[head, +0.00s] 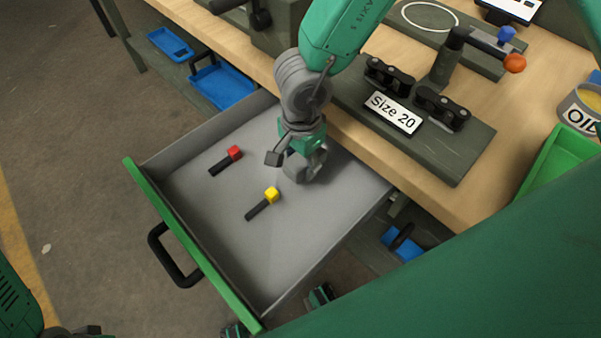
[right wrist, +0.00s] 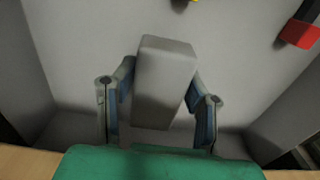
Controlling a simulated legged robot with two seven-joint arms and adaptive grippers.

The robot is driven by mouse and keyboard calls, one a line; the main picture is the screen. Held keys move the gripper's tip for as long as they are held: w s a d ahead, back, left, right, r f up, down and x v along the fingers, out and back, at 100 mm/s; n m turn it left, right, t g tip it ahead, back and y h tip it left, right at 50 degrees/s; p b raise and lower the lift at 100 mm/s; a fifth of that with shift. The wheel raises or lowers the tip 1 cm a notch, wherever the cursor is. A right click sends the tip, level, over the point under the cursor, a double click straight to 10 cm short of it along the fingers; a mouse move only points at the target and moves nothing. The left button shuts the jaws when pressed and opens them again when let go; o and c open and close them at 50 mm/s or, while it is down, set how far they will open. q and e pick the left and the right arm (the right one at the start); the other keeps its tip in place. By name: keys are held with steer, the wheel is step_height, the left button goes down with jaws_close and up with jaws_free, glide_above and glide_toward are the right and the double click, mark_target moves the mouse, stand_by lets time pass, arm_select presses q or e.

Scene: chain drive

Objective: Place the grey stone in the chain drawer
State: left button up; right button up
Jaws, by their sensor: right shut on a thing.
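The grey stone (right wrist: 165,75) is a plain block between the two fingers of my right gripper (right wrist: 158,118) in the right wrist view. The fingers are shut on its sides. In the head view the right gripper (head: 303,165) reaches down into the open drawer (head: 195,243), near its workbench side, and the stone is hard to tell from the grey fingers. The drawer has a grey inside and a green front with a black handle. I cannot tell whether the stone touches the drawer floor.
In the drawer lie a red-ended dark piece (head: 233,154) and a yellow-ended dark piece (head: 271,195). The front part of the drawer floor is bare. On the wooden bench (head: 350,137) stands a block with a "Size 20" label (head: 393,113) and chain links.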

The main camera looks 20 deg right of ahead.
mark_target(302, 159)
step_height(302, 159, down, 4)
steer(key=shift+d+f+b, duration=0.1)
steer(key=shift+d+b, duration=0.05)
steer(key=shift+b, duration=0.5)
steer(key=o, duration=1.2)
steer(key=shift+o, duration=0.2)
step_height(302, 159, up, 12)
steer(key=p, duration=0.4)
